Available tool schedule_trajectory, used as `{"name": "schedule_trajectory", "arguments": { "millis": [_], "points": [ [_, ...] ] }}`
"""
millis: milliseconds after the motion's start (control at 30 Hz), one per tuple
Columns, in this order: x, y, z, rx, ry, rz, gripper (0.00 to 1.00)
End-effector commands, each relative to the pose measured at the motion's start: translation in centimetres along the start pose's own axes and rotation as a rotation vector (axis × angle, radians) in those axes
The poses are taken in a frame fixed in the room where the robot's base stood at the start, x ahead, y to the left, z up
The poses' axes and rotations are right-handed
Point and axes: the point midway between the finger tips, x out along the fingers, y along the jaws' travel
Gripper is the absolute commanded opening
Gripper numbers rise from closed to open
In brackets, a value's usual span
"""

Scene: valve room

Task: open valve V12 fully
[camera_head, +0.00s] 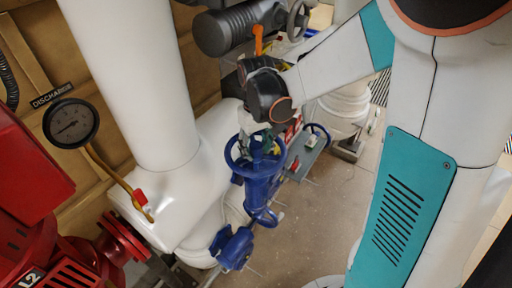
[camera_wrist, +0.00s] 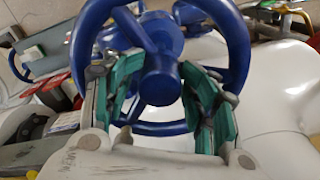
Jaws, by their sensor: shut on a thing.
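A blue handwheel valve (camera_head: 229,152) stands beside the white pipe, near the middle of the head view. I cannot read a V12 tag on it. My gripper (camera_head: 261,141) is at this wheel, reaching down from the upper right. In the wrist view the wheel's rim (camera_wrist: 239,48) and round hub fill the upper middle. My gripper (camera_wrist: 163,80) has its green-padded fingers on both sides of the hub, inside the rim, shut on the wheel. The exact contact with hub or spokes is partly hidden.
Another blue handwheel (camera_head: 327,131) is close on the right, and a blue valve part (camera_head: 232,247) is below. A thick white pipe (camera_head: 135,75), a pressure gauge (camera_head: 71,123) and red machinery (camera_head: 28,160) fill the left. Bare floor (camera_head: 325,205) lies right of the valve.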

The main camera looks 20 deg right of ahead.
Motion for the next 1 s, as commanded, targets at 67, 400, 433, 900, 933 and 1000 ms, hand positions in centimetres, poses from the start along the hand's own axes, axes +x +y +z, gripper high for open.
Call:
{"name": "schedule_trajectory", "arguments": {
  "millis": [67,400,433,900,933,1000],
  "points": [
    [0.26,-0.09,0.20,-0.069,-0.002,-0.002,0.22],
    [0.24,-0.11,0.15,-0.491,0.000,-0.003,0.22],
    [0.24,-0.11,0.14,-0.525,0.000,-0.003,0.22],
    [0.19,-0.16,0.08,-0.893,0.001,-0.003,0.22],
    [0.19,-0.16,0.08,-0.930,0.001,-0.003,0.22],
    [0.18,-0.17,0.07,-1.018,0.002,-0.003,0.22]
  ]
}}
